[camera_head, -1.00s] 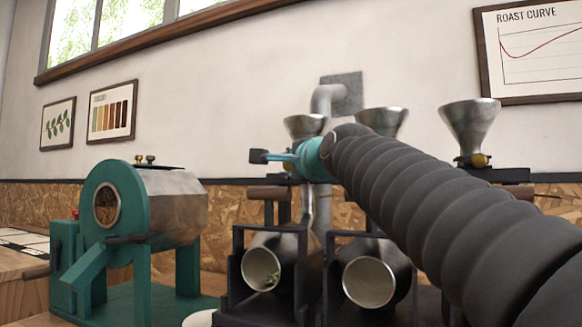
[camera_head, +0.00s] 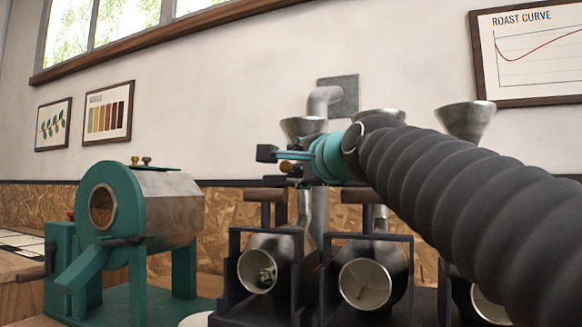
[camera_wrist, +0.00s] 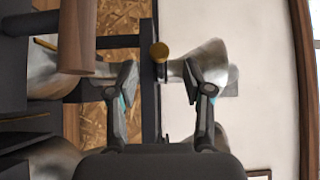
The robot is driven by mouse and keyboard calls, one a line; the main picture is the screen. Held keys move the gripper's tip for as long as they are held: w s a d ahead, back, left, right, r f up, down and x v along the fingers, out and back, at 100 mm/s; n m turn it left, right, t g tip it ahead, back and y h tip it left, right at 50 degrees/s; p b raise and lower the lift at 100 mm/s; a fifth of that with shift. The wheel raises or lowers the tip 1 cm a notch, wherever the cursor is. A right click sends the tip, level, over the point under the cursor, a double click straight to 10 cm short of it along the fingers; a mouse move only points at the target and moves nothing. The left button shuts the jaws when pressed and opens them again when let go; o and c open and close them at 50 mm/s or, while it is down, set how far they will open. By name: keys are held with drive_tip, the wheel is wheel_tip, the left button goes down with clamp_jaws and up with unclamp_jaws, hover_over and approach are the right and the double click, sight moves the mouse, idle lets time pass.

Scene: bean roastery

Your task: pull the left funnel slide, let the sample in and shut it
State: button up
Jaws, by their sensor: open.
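The left funnel (camera_head: 303,127) is a metal cone on a dark stand, left of two more funnels. Its slide has a round brass knob (camera_head: 287,166), also seen in the wrist view (camera_wrist: 160,52). My gripper (camera_head: 268,154) is at the left funnel's base, seen side-on and partly overlapping the slide. In the wrist view my gripper (camera_wrist: 160,76) is open, with the knob lying between the line of the two fingers and a little beyond the tips. No contact with the knob shows.
A middle drum (camera_head: 366,283) holds a pale stick-like thing. Wooden handles (camera_head: 265,195) project above the drums close under my gripper. A green roaster (camera_head: 125,225) stands at the left. The right funnel (camera_head: 466,120) is partly behind my arm.

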drive_tip(key=v, duration=0.6)
drive_tip(key=shift+w, duration=0.1)
idle(1.2)
